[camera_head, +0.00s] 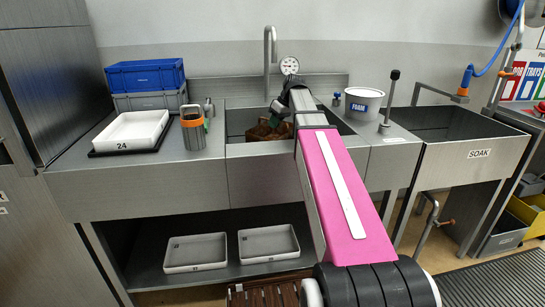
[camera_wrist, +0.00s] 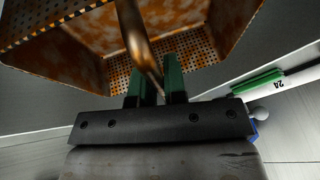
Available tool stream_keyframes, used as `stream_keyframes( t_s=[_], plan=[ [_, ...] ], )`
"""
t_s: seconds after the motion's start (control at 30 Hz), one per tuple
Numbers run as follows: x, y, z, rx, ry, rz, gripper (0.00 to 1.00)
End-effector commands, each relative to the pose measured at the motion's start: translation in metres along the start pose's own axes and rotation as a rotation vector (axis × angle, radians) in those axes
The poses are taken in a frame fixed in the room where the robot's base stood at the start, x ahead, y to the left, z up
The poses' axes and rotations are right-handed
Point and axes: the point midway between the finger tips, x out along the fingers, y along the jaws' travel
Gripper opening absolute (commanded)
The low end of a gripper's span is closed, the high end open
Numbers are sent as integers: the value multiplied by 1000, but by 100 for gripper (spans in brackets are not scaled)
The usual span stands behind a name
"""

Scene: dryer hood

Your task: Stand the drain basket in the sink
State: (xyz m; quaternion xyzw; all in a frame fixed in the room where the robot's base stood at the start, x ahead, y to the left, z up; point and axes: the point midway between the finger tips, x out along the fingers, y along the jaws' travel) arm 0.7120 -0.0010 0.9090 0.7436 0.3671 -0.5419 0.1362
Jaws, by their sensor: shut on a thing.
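The drain basket (camera_wrist: 85,45) is a rusty orange, perforated metal basket with a bent handle (camera_wrist: 137,35). It fills the top of the wrist view. In the head view the basket (camera_head: 267,130) shows as a brown shape within the sink opening, partly behind my arm. The sink (camera_head: 238,119) is a steel basin in the middle of the counter. My gripper (camera_wrist: 158,86), with green finger pads, is shut on the basket's handle; it also shows over the sink (camera_head: 281,110). I cannot tell whether the basket touches the sink floor, which is hidden.
A faucet (camera_head: 270,48) and a round gauge (camera_head: 289,65) stand behind the sink. A steel canister (camera_head: 193,132) and a white tray (camera_head: 132,128) are on the left. A white FOAM bucket (camera_head: 363,107) and an upright lever (camera_head: 389,95) are close on the right.

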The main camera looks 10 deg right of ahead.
Motion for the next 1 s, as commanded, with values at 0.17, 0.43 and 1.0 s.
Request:
stream_keyframes(
  t_s=[0.17,0.43,1.0],
  plan=[
    [20,4,9,0,-1,-1,0],
    [54,11,22,0,0,-1,0],
    [88,19,36,0,1,1,0]
  ],
)
